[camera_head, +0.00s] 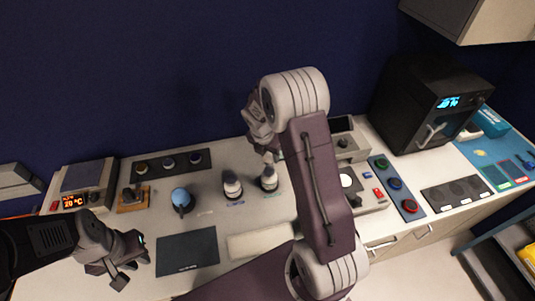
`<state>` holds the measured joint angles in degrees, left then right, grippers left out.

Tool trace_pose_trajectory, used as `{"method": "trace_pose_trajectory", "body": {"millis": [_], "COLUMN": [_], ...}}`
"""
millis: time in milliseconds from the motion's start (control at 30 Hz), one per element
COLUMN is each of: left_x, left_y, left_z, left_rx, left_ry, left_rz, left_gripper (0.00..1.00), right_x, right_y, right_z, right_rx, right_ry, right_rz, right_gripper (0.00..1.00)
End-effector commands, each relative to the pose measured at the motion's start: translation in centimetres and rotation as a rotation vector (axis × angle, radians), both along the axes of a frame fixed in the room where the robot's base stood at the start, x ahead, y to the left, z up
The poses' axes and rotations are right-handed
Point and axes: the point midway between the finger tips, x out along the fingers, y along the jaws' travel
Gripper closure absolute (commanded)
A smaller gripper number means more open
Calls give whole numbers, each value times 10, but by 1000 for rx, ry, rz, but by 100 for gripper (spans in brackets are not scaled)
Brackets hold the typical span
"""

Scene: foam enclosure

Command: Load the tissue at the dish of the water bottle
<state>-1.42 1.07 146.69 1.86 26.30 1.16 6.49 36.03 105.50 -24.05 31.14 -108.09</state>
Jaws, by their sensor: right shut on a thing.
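Two white bottles with dark bands stand side by side near the middle of the bench, a left one (232,186) and a right one (268,179). Their labels are too small to read, so I cannot tell which is the water bottle. My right gripper (268,154) is just above the right bottle, pointing down. It is shut on a small pale thing, likely the tissue, mostly hidden by the fingers. I cannot tell whether it touches the bottle's top dish. My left gripper (128,268) is open and empty at the front left, away from the bottles.
A blue round-topped item (181,199) stands left of the bottles. A dark mat (187,252) and a pale pad (261,241) lie in front. A heater with a display (76,193) stands left, a black oven (425,105) right. My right arm hides part of the bench.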

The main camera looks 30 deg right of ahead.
Motion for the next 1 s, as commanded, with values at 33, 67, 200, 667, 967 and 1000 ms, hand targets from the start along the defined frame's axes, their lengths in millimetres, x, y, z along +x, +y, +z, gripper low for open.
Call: {"method": "trace_pose_trajectory", "body": {"millis": [33, 67, 200, 667, 967, 1000], "left_x": [0, 0, 0, 0, 0, 0], "left_y": [0, 0, 0, 0, 0, 0], "left_z": [-2, -3, -11, -70, -71, -71], "left_rx": [0, 0, 0, 0, 0, 0], "left_ry": [0, 0, 0, 0, 0, 0], "left_rz": [0, 0, 0, 0, 0, 0], "left_gripper": [81, 81, 81, 81, 81, 81], "right_x": [0, 0, 0, 0, 0, 0], "right_y": [0, 0, 0, 1, 1, 1], "right_z": [-1, -2, -10, -60, -60, -60], "right_rx": [0, 0, 0, 1, 1, 1], "right_ry": [0, 0, 0, -2, -1, -1], "right_rz": [0, 0, 0, 1, 0, 0], "right_gripper": [94, 94, 94, 94, 94, 94]}}
